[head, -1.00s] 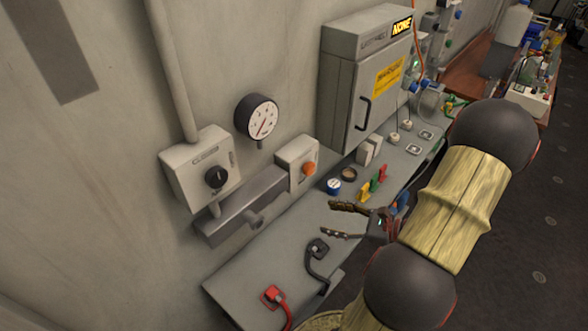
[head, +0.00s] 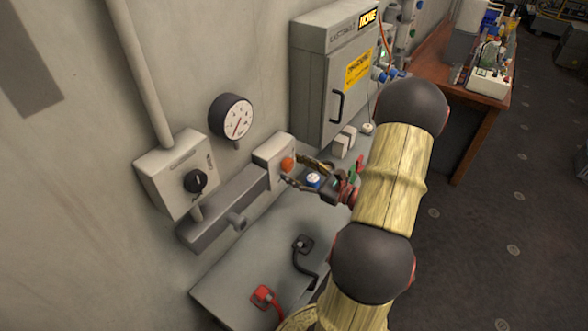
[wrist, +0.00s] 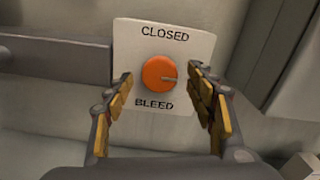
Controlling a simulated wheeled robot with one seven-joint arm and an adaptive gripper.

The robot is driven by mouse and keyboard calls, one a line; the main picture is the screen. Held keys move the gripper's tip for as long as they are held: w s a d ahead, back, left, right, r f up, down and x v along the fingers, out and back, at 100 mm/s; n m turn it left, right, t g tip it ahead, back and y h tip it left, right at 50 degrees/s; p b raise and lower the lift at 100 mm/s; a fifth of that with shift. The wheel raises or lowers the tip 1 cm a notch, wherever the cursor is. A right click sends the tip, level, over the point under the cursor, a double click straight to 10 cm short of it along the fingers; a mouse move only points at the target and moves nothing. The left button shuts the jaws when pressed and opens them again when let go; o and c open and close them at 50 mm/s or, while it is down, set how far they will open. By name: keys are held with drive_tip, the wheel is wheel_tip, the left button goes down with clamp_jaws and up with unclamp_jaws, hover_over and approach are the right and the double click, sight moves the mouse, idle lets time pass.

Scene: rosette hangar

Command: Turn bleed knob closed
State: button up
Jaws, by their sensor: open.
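The orange bleed knob (head: 287,164) is on a pale box (head: 267,151) on the wall. In the wrist view the orange knob (wrist: 159,73) sits on a white plate (wrist: 185,43) lettered CLOSED above and BLEED below. My gripper (head: 301,173) is open in front of the knob. In the wrist view its two fingers (wrist: 161,88) stand left and right of the knob, with gaps on both sides. No contact shows.
A box with a black knob (head: 195,182) and a round gauge (head: 232,117) are on the wall to the left. A grey cabinet (head: 314,83) stands to the right. Red (head: 263,297) and black (head: 303,243) cable plugs are on the bench.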

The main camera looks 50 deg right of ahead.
drive_tip(key=shift+w, duration=0.3)
drive_tip(key=shift+c, duration=0.3)
drive_tip(key=c, duration=1.1)
drive_tip(key=shift+n+b, duration=0.4)
drive_tip(key=shift+b, duration=0.05)
drive_tip(key=n+b, duration=0.1)
drive_tip(key=b, duration=0.1)
drive_tip(key=n+b, duration=0.2)
drive_tip(key=shift+f+n, duration=0.2)
drive_tip(key=shift+n, duration=0.1)
drive_tip(key=n+b, duration=0.4)
drive_tip(key=b, duration=0.2)
drive_tip(key=shift+n, duration=0.3)
drive_tip(key=n+b, duration=0.6)
drive_tip(key=b, duration=0.3)
drive_tip(key=shift+b, duration=0.4)
drive_tip(key=n+b, duration=0.3)
drive_tip(key=b, duration=0.1)
drive_tip(key=shift+r, duration=0.15)
